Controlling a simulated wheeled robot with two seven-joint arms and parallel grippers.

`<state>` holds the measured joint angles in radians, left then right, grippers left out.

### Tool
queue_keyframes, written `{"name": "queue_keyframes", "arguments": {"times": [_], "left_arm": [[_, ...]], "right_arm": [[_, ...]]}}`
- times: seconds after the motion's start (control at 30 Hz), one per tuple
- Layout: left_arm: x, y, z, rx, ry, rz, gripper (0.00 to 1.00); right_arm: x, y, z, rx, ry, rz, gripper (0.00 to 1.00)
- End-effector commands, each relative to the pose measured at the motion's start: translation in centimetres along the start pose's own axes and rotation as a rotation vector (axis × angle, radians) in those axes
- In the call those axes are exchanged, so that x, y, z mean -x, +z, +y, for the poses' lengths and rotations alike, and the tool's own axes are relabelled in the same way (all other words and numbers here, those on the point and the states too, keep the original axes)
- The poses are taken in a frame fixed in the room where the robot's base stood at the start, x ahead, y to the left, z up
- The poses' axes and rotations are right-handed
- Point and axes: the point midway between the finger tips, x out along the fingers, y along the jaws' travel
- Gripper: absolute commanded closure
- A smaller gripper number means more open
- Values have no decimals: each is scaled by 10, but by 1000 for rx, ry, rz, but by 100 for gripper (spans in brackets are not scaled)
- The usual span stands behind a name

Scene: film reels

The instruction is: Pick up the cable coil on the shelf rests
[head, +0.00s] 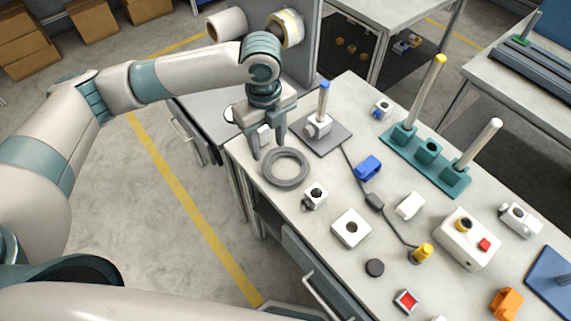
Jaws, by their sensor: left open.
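A grey ring-shaped coil (299,178) lies flat on the light worktop (330,265) near its left edge; it looks like the cable coil, though it is on the worktop and not on shelf rests. My left gripper (267,149) points down with its fingers apart and empty, just above and behind the coil's upper left rim. I cannot tell whether a fingertip touches it. Two rolls, one cream (225,24) and one with a yellowish rim (290,28), sit at a grey upright panel behind my left wrist. My right gripper is out of view.
A grey plate with a blue-tipped post (324,100) stands close behind the coil. A white square block (351,229), a blue part (368,168) and a teal post stand (428,152) lie further right.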

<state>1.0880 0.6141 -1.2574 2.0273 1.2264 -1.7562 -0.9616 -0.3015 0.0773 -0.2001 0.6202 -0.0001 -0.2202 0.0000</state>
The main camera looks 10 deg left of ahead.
Motion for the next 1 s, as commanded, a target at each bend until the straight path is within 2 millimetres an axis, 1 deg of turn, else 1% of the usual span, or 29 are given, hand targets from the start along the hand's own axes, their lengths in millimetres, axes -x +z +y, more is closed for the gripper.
{"name": "queue_keyframes", "arguments": {"times": [0.03, 0.2, 0.3, 0.4, 0.53, 0.83, 1.0], "left_arm": [[-8, 0, 1, 2, 3, 3, 55], [-38, 0, 1, 2, 4, 2, 55], [-52, 0, 1, 1, 2, 1, 55], [-61, 0, 0, 1, 0, 0, 55], [-66, 0, 0, 0, 0, 0, 55], [-66, 0, 0, 0, 0, 0, 55], [-75, -2, 4, 1, 2, 1, 55]], "right_arm": [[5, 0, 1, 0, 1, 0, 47], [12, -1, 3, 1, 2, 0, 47], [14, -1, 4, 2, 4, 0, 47], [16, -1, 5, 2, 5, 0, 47], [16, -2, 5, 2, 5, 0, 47], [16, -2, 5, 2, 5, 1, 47], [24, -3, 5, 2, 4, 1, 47]]}}
